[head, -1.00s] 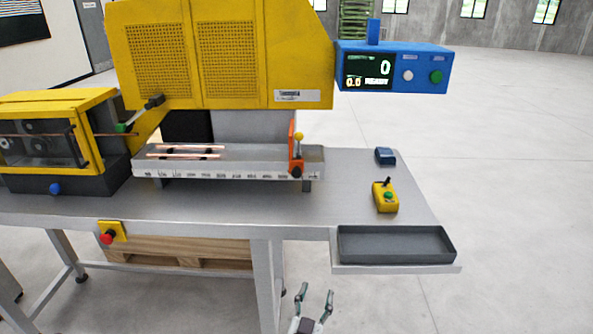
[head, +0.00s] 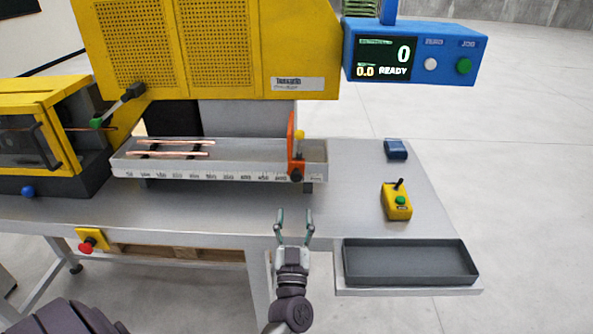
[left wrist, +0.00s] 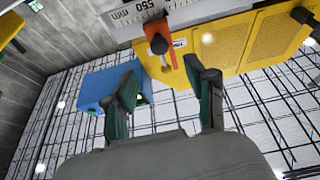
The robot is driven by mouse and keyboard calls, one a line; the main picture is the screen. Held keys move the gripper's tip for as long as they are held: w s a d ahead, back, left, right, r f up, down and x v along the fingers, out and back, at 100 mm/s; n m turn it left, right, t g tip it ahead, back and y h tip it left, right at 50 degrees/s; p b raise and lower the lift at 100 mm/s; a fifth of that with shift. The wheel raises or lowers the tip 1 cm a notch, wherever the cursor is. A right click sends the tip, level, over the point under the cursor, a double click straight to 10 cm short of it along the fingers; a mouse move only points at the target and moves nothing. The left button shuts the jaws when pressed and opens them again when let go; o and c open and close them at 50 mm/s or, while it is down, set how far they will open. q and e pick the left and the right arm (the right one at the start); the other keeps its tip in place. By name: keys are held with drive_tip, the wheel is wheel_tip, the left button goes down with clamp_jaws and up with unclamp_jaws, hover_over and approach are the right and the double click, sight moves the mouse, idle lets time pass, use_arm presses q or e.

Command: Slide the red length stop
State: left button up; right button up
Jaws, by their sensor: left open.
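The red length stop (head: 295,150) is an orange-red upright plate with a yellow knob on top and a dark knob low on its front. It stands near the right end of the scaled trough (head: 220,175). It also shows in the left wrist view (left wrist: 158,36), beyond the fingers beside the scale. My left gripper (head: 295,222) is open and empty, in front of the table edge and below the stop, apart from it. Its two fingers also show in the left wrist view (left wrist: 163,92). My right gripper is not in view.
Copper tubes (head: 175,148) lie in the left part of the trough. A blue display box (head: 415,52) hangs at the upper right. A yellow control box (head: 397,202) and a dark tray (head: 410,263) are to the right. The tabletop before the trough is clear.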

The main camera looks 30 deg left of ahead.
sight(296, 178)
use_arm(q)
drive_tip(key=p+x, duration=0.1)
drive_tip(key=x, duration=0.5)
drive_tip(key=shift+s+d+r+p, duration=0.1)
drive_tip(key=shift+d+r+p, duration=0.1)
drive_tip(key=shift+p, duration=0.15)
drive_tip(key=x, duration=0.3)
drive_tip(key=p+x, duration=0.1)
drive_tip(key=shift+w+a+f, duration=0.15)
drive_tip(key=shift+w+a, duration=0.05)
drive_tip(key=shift+w, duration=0.05)
drive_tip(key=shift+w+a+r, duration=0.25)
drive_tip(key=shift+w, duration=0.25)
drive_tip(key=shift+w+a, duration=0.1)
drive_tip(key=c, duration=0.8)
drive_tip(key=shift+c, duration=1.3)
clamp_jaws()
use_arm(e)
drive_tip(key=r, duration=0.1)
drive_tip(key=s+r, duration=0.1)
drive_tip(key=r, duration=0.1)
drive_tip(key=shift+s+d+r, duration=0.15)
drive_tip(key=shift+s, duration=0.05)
